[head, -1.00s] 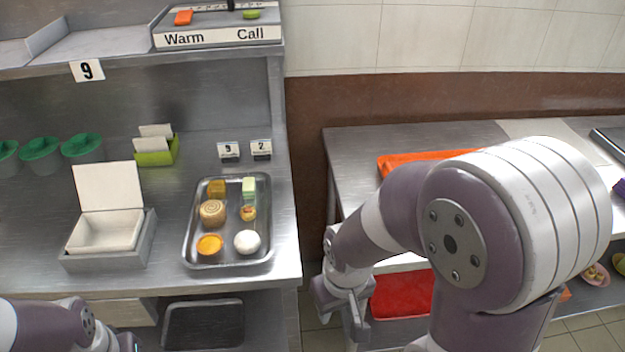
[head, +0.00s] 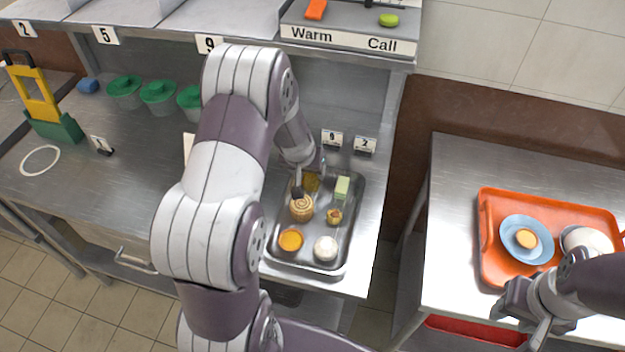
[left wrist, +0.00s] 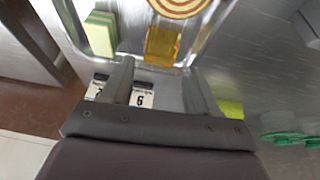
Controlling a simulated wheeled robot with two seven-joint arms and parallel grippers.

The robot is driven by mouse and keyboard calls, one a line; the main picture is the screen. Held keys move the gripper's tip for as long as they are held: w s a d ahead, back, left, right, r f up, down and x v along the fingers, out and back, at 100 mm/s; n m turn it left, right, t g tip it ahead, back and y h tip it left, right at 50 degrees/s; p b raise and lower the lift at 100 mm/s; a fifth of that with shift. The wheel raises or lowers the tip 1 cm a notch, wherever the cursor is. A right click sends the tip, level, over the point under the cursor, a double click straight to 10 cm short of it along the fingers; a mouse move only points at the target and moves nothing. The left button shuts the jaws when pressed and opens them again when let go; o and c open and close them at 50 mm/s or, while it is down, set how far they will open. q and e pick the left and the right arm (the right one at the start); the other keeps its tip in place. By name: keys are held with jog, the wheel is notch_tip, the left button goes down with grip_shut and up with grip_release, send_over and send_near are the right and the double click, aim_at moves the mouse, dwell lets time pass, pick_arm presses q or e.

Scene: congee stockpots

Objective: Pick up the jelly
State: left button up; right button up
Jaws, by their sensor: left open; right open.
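The jelly, which I take to be the amber translucent block (head: 311,181), sits at the back left of a metal tray (head: 347,262). It also shows in the left wrist view (left wrist: 163,45). My left gripper (head: 309,177) is over the back of the tray, close to the jelly. In the left wrist view my left gripper (left wrist: 158,88) is open with nothing between its fingers, and the jelly lies just beyond the fingertips. Contact cannot be told. My right gripper (head: 530,312) is open and empty at the right table's front.
Around the jelly are a green-and-white block (head: 342,188), a spiral pastry (head: 301,208), a small pastry (head: 334,216), an orange tart (head: 290,240) and a white bun (head: 326,248). Number cards (head: 364,145) stand behind. An orange tray (head: 487,235) with dishes is on the right table.

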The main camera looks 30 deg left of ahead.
aim_at(311, 176)
pick_arm(q)
jog(key=x, duration=0.5)
jog(key=shift+b, duration=0.35)
jog(key=shift+a, duration=0.1)
jog(key=shift+w, duration=0.1)
jog(key=c, duration=0.8)
